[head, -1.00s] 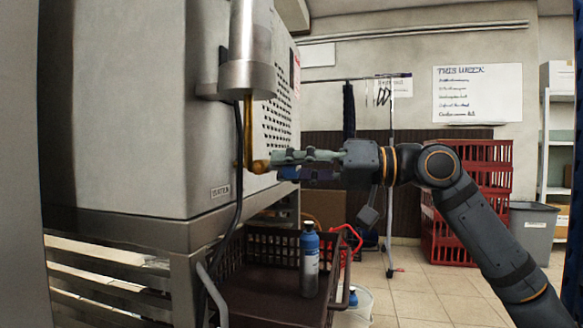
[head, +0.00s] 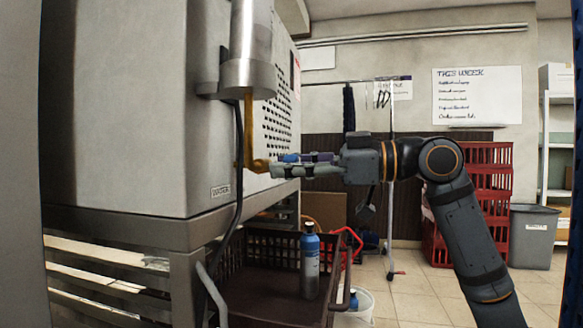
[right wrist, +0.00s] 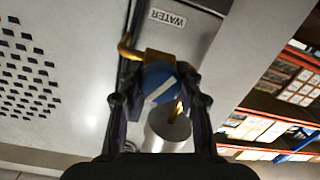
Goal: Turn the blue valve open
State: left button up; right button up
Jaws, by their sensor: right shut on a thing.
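The blue valve knob (right wrist: 160,83) is round with a white diagonal stripe, and sits at a brass pipe fitting in the right wrist view. My right gripper (right wrist: 163,88) is shut on it, one finger on each side. In the head view my right gripper (head: 282,164) reaches in from the right to the end of the brass pipe (head: 248,135). There its fingers largely hide the knob. The pipe comes down beside a grey machine (head: 130,110) with a label reading WATER (head: 220,191). My left gripper is not in view.
A metal cylinder (head: 248,70) hangs above the pipe and a dark cable (head: 238,185) runs down beside it. Below stands a dark basket cart (head: 270,295) with a blue bottle (head: 310,265). Red crates (head: 478,170) stand behind my right arm. Floor shows at the lower right.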

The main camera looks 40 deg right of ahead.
jog(key=n, duration=0.5)
jog(key=shift+f+n, duration=0.1)
jog(key=shift+n, duration=0.3)
dwell(0.4)
jog(key=o, duration=1.2)
notch_tip(320, 180, up, 10)
jog(key=shift+r, duration=0.1)
